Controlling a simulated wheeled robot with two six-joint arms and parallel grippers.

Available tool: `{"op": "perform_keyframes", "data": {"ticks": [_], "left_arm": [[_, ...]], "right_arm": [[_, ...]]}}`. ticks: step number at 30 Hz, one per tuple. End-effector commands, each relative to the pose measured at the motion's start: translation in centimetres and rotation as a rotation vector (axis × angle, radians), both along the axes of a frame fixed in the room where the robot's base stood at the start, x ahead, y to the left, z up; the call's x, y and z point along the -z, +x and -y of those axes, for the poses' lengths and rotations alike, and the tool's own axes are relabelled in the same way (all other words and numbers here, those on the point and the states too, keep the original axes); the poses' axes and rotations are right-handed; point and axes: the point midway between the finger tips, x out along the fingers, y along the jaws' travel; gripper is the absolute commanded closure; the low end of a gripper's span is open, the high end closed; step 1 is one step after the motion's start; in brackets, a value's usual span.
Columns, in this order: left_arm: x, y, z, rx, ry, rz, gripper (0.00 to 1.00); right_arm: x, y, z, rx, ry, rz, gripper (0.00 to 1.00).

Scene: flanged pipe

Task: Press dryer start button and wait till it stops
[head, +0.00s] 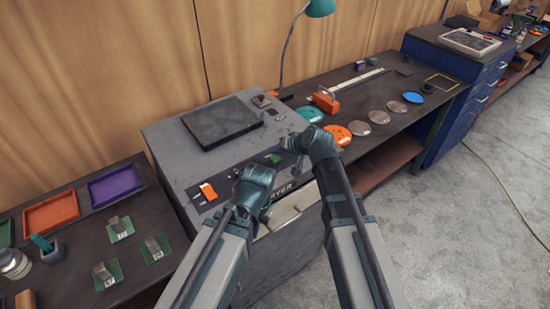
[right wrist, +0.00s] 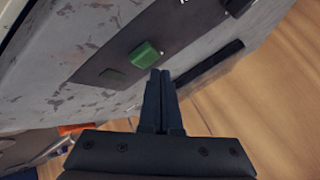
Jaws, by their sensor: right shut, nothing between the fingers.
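The dryer (head: 165,150) is a grey box with a dark control strip and a partly hidden "DRYER" label on its front. A green button (head: 273,158) sits on that strip; it also shows in the right wrist view (right wrist: 145,54). My right gripper (head: 287,143) is shut and empty, and in the right wrist view its fingertips (right wrist: 160,74) are just beside the green button. I cannot tell whether they touch it. My left gripper (head: 238,174) is over the front strip, left of the green button; its fingers are too small to read.
An orange switch (head: 208,191) is on the dryer's strip. A dark square plate (head: 222,122) lies on top. Left bench holds an orange tray (head: 51,213) and purple tray (head: 114,184). Right bench holds several discs, including a blue one (head: 412,97). A lamp (head: 320,8) stands behind.

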Motion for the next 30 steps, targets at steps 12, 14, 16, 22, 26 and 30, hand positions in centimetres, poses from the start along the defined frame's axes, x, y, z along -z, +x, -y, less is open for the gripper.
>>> {"op": "perform_keyframes", "data": {"ticks": [12, 14, 16, 22, 26, 30], "left_arm": [[0.72, 0.00, 0.00, 0.000, 0.000, 0.000, 1.00], [0.89, 0.00, -0.01, 0.000, 0.000, 0.000, 1.00], [0.92, 0.00, 0.00, 0.000, 0.000, 0.000, 1.00], [0.83, 0.00, 0.00, 0.000, 0.000, 0.000, 1.00], [0.87, 0.00, 0.00, 0.000, 0.000, 0.000, 1.00], [0.99, 0.00, 0.00, 0.000, 0.000, 0.000, 1.00]], "right_arm": [[0.72, -0.01, 0.00, 0.000, 0.000, 0.000, 1.00], [0.89, -0.01, 0.00, 0.000, 0.000, 0.000, 1.00], [0.92, 0.00, -0.01, 0.000, 0.000, 0.000, 1.00], [0.82, 0.00, 0.00, 0.000, 0.000, 0.000, 1.00], [0.86, 0.00, -0.01, 0.000, 0.000, 0.000, 1.00], [0.99, -0.01, 0.00, 0.000, 0.000, 0.000, 1.00]]}}
